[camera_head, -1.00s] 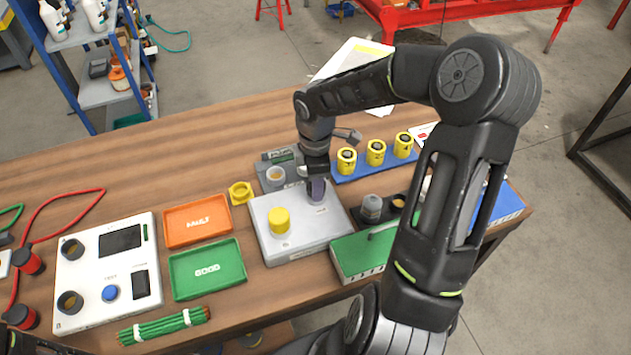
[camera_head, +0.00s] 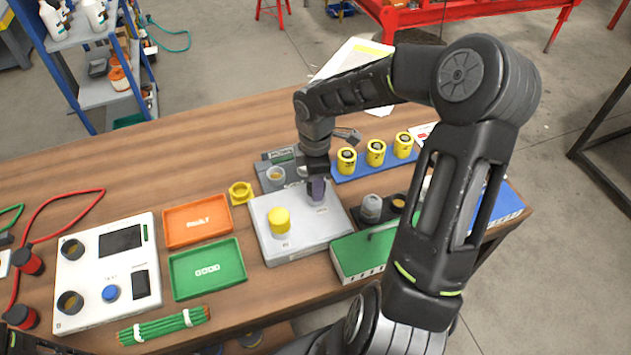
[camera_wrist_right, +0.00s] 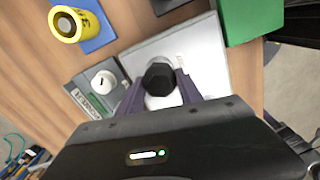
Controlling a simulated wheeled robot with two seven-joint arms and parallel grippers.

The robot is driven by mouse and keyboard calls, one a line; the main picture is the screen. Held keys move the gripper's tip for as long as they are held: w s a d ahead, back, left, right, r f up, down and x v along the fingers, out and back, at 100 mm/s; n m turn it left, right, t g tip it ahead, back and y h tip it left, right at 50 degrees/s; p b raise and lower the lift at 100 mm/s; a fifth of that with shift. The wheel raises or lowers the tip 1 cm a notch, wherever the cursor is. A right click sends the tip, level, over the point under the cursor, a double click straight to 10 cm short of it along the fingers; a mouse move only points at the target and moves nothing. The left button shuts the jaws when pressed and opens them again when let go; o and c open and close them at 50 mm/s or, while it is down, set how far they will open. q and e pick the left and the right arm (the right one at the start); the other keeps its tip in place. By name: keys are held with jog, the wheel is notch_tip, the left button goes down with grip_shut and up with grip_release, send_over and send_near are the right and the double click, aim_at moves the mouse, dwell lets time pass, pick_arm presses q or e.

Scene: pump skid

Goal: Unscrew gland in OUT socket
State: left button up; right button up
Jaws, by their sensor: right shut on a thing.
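A grey metal box (camera_head: 301,250) lies on the wooden table, with a yellow cylindrical part (camera_head: 279,220) standing on its left half. My right gripper (camera_head: 318,190) points down over the right half of the box. In the right wrist view a dark, faceted gland (camera_wrist_right: 159,79) sits between the fingers of the right gripper (camera_wrist_right: 160,88), which is shut on it. The gland's base and the socket below it are mostly hidden. My left gripper does not show clearly in the head view.
Orange (camera_head: 197,221) and green (camera_head: 207,269) trays lie left of the box. A yellow ring (camera_head: 240,192) and a small grey fixture (camera_head: 273,175) are behind it. A blue rack (camera_head: 371,165) holds yellow cylinders. A green-topped block (camera_head: 361,255) is close on the right.

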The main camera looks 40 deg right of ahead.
jog(key=shift+r+n+p, duration=0.15)
jog(key=shift+n+p, duration=0.6)
jog(key=shift+n, duration=0.05)
jog(key=shift+n+p, duration=0.75)
jog(key=shift+n, duration=0.65)
jog(key=n, duration=0.4)
jog(key=shift+n, duration=0.3)
jog(key=o, duration=1.4)
